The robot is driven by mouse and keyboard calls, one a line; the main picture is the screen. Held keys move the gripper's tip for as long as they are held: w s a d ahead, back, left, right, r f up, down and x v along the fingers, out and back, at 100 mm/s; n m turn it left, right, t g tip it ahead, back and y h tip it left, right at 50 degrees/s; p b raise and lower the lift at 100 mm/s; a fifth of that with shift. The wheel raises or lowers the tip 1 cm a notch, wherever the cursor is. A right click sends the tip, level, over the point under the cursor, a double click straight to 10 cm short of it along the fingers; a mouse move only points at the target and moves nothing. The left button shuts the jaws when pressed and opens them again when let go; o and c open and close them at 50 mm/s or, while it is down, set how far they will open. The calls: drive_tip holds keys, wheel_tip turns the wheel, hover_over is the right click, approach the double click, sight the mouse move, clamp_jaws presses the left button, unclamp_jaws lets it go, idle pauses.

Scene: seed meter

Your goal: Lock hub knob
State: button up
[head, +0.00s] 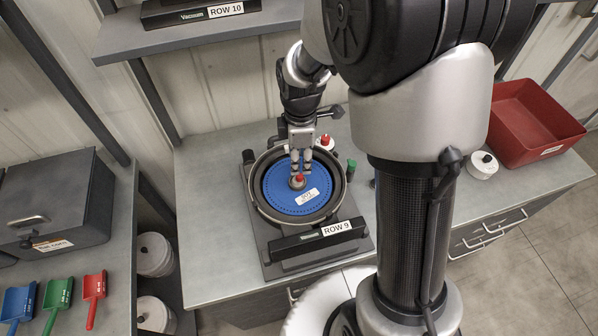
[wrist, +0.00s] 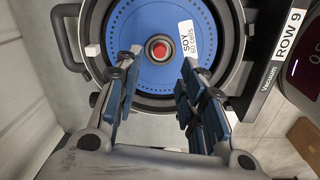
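The hub knob (head: 299,178) is a small red knob on a grey hub at the centre of a blue seed disc (head: 281,194). The disc lies in the round black housing of the seed meter labelled ROW 9 (head: 336,229). In the wrist view the red knob (wrist: 158,50) shows whole between the fingertips, with a "SOY 60 cells" label on the disc (wrist: 143,20) to its right. My gripper (head: 301,167) points down at the hub; its fingers are apart and empty in the wrist view (wrist: 160,62). I cannot tell whether the fingertips reach the knob's height.
Another red-topped knob (head: 325,141) and a green knob (head: 351,165) stand by the housing's rim. A red bin (head: 530,122) and a white round container (head: 483,165) are on the right of the bench. A shelf with a ROW 10 unit (head: 195,12) overhangs behind.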

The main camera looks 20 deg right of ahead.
sight(300, 176)
wheel_tip(300, 176, down, 7)
drive_tip(key=shift+w+f+b, duration=0.15)
drive_tip(key=shift+f+b, duration=0.05)
drive_tip(key=shift+b, duration=0.5)
drive_tip(key=shift+c, duration=0.3)
clamp_jaws()
